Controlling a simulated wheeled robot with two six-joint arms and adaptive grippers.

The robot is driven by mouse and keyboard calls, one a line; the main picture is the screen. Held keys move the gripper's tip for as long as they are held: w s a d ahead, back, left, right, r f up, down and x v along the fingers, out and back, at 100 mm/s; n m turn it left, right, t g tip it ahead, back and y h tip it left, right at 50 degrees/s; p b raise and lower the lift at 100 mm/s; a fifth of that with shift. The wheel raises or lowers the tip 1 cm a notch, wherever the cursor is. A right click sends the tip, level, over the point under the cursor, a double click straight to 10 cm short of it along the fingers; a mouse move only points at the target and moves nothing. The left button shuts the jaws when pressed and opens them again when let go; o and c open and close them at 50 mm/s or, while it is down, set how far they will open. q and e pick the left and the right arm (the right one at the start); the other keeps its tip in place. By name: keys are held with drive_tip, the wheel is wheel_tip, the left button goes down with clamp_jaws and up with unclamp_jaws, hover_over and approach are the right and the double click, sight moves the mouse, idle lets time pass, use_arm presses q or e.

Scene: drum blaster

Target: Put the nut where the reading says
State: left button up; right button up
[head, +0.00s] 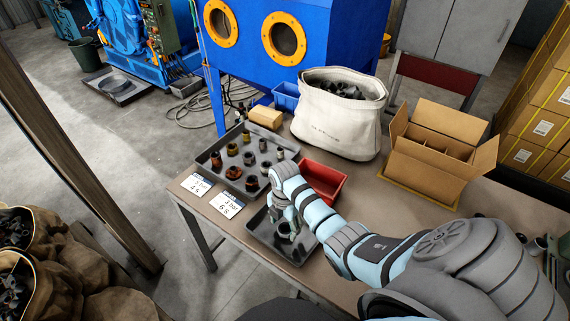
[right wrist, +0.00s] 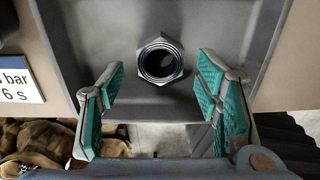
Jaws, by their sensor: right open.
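A dark grey hex nut (right wrist: 160,60) with a threaded hole stands in a grey metal tray (right wrist: 225,20) in the right wrist view. My right gripper (right wrist: 160,85) is open, its green-padded fingers apart on either side of and just short of the nut, not touching it. In the head view my right gripper (head: 284,222) is low over the small dark tray (head: 262,240) and largely hides the nut. Two white cards lie at the table's left edge: a "3 bar 4 s" card (head: 197,184) and a "3 bar 6 s" card (head: 226,204). My left gripper is out of view.
A larger tray (head: 208,162) holds several rusty, brassy and grey fittings. A red bin (head: 325,180) is beside my right arm. A white sack (head: 338,125) and a divided cardboard box (head: 437,155) stand behind. A blue cabinet (head: 240,55) stands beyond the table.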

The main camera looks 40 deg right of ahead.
wheel_tip(320, 180, up, 11)
drive_tip(key=p, duration=0.2)
drive_tip(key=shift+s+f, duration=0.1)
